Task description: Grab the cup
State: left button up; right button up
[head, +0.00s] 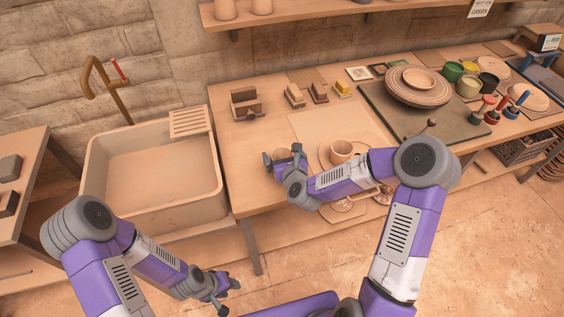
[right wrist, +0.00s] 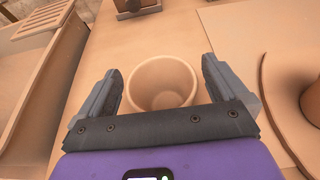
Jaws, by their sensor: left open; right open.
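A plain tan cup (right wrist: 162,82) stands upright on the wooden table, its open mouth facing the camera in the right wrist view. My right gripper (right wrist: 162,80) is open, with one finger on each side of the cup. Gaps show between the fingers and the cup wall. In the head view, the cup (head: 281,153) is partly hidden by my right gripper (head: 284,155). A second tan cup (head: 341,151) stands to its right on a round plate. My left gripper (head: 226,291) is open and empty, low in front of the sink.
A stone sink (head: 150,205) with a brass tap (head: 103,78) is left of the table (head: 228,165). Small wooden blocks (head: 246,104) stand at the back. A dark board (head: 400,120) with stacked plates (head: 418,86) and coloured pots (head: 468,86) is to the right.

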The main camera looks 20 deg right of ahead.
jog(key=shift+x, duration=1.05)
jog(key=c, duration=1)
jog(key=shift+r, duration=0.1)
